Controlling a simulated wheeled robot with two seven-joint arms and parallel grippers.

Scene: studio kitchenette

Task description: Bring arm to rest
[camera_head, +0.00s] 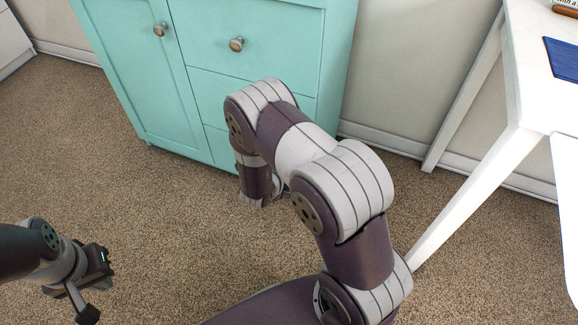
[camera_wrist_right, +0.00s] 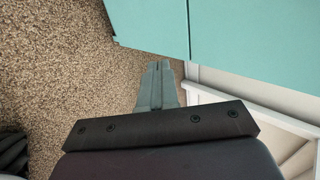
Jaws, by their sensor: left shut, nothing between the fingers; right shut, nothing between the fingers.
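My right arm (camera_head: 305,150) is raised and bent across the middle of the head view, in front of the turquoise cabinet. Its gripper is mostly hidden there by the arm itself. In the right wrist view, the right gripper (camera_wrist_right: 157,72) has its two fingers together, with nothing between them, above the carpet near the cabinet. My left gripper (camera_head: 108,266) is at the lower left of the head view, low over the carpet, small and dark. It is shut and empty. Neither gripper visibly touches anything.
The turquoise cabinet (camera_head: 170,95) with round knobs stands against the wall. A white table (camera_head: 535,95) with slanted legs and a blue item (camera_head: 563,58) stands at the right. Brown carpet (camera_head: 90,150) is open at the left and between my arms.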

